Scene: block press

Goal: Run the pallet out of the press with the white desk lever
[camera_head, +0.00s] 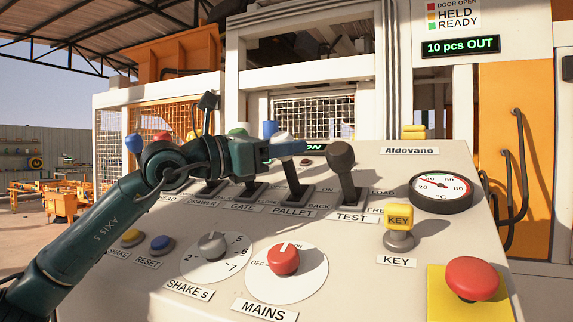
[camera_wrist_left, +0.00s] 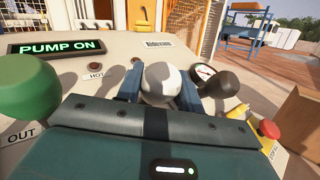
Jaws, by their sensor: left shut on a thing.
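The white desk lever's knob (camera_head: 286,137) stands above the plate marked PALLET on the sloping desk. Its dark shaft rises nearly upright, tilted a little to the left. My left gripper (camera_head: 288,148) is shut on the white knob. In the left wrist view the white knob (camera_wrist_left: 161,82) sits between the two blue fingers (camera_wrist_left: 160,90) of this gripper. The pallet itself cannot be made out behind the desk. My right gripper is in neither view.
A dark-knobbed TEST lever (camera_head: 341,156) stands close on the right. A green knob (camera_wrist_left: 27,97) is close on the left in the wrist view. A red MAINS knob (camera_head: 283,259), a yellow key (camera_head: 398,217) and a red mushroom button (camera_head: 472,278) are nearer.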

